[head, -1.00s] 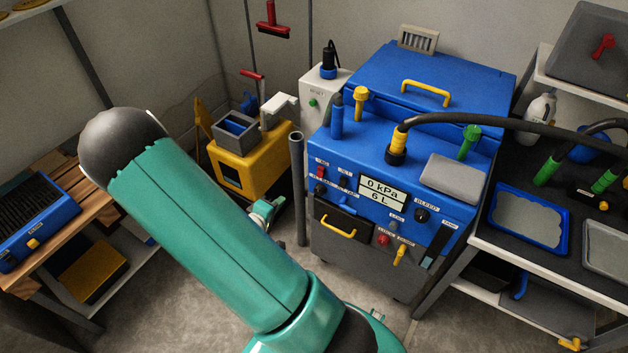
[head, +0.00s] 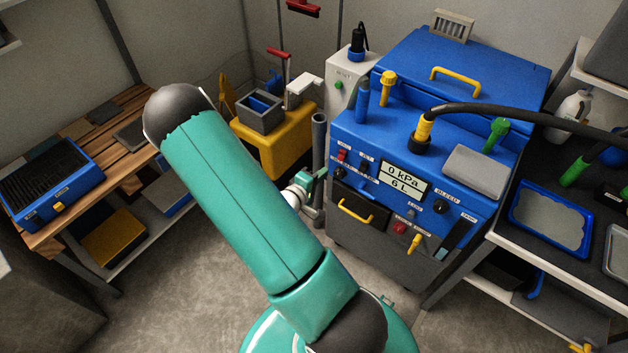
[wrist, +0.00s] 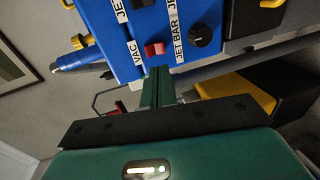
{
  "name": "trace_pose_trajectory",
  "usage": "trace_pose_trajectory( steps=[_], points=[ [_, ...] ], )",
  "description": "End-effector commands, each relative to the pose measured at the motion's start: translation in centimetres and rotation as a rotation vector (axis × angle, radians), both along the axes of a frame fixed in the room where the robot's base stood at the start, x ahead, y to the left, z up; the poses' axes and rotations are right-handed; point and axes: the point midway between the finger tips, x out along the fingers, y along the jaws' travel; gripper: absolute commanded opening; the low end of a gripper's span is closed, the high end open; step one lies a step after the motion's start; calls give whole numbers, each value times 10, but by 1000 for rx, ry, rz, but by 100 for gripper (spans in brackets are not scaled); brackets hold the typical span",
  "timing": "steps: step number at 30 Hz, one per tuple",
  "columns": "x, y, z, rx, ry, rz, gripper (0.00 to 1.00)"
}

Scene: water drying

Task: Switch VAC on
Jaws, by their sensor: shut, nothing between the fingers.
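The blue machine (head: 450,205) has a front panel with a small red switch (head: 343,155) at its upper left. In the wrist view the red switch (wrist: 154,49) sits beside the label VAC (wrist: 134,52). Whether the switch is on or off I cannot tell. My gripper (wrist: 159,70) is shut and empty, its green fingertips just below the red switch in the wrist view. Whether they touch it I cannot tell.
A black knob (wrist: 201,36) labelled JET BAR is close to the switch. The display (head: 403,178) reads 0 kPa and 6 L. A yellow drawer handle (head: 356,215) is lower on the panel. A grey pole (head: 318,150) stands left of the machine, near my gripper.

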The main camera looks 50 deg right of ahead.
Motion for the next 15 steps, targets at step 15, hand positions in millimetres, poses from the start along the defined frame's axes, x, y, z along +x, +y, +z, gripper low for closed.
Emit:
trace_pose_trajectory(
  steps=[15],
  points=[
    [7,-74,-16,1,-1,0,0]
  ],
)
